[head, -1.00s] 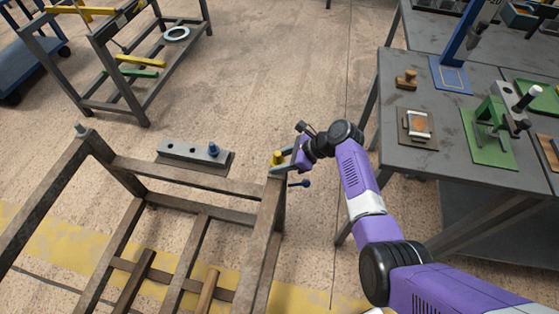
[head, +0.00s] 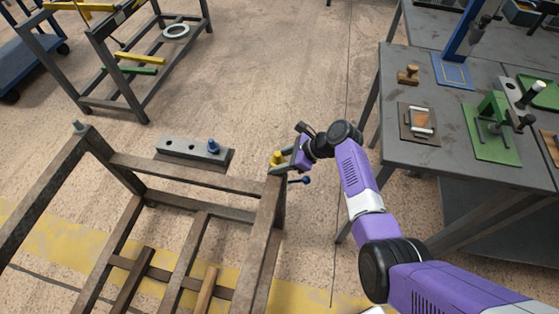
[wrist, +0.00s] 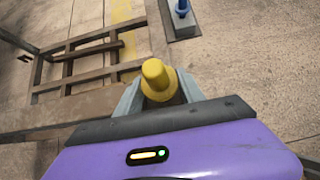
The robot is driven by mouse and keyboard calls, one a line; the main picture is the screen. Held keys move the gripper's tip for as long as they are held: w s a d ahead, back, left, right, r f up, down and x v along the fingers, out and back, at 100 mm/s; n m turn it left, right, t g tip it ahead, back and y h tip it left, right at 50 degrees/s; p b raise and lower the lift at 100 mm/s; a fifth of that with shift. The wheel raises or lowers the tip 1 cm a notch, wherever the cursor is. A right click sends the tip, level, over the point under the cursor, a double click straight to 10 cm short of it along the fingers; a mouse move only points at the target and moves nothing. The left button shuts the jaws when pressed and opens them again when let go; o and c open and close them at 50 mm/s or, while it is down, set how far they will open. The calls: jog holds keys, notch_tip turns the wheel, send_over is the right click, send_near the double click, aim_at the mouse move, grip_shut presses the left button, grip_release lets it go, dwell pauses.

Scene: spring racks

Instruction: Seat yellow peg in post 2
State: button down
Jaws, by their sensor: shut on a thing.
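My gripper (head: 284,164) is shut on the yellow peg (head: 277,158) at the top right corner of the brown metal rack frame (head: 190,178). In the wrist view the yellow peg (wrist: 157,79) stands between the two grey fingers, its rounded head toward the camera. The peg's lower end is hidden, so I cannot tell whether it is in the post or just above it. Another post of the rack, at the left, has a small grey top (head: 79,127).
A grey block (head: 182,148) with holes and a blue peg (head: 213,146) lies behind the rack. A grey workbench (head: 450,110) with fixtures stands to the right. A blue-tipped bar (head: 305,180) sticks out beside the rack corner.

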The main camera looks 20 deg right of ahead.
jog(key=shift+f, duration=0.3)
jog(key=c, duration=0.6)
grip_release()
jog(key=shift+c, duration=0.2)
jog(key=v, duration=0.8)
jog(key=shift+p, duration=0.3)
jog(key=shift+w, duration=0.1)
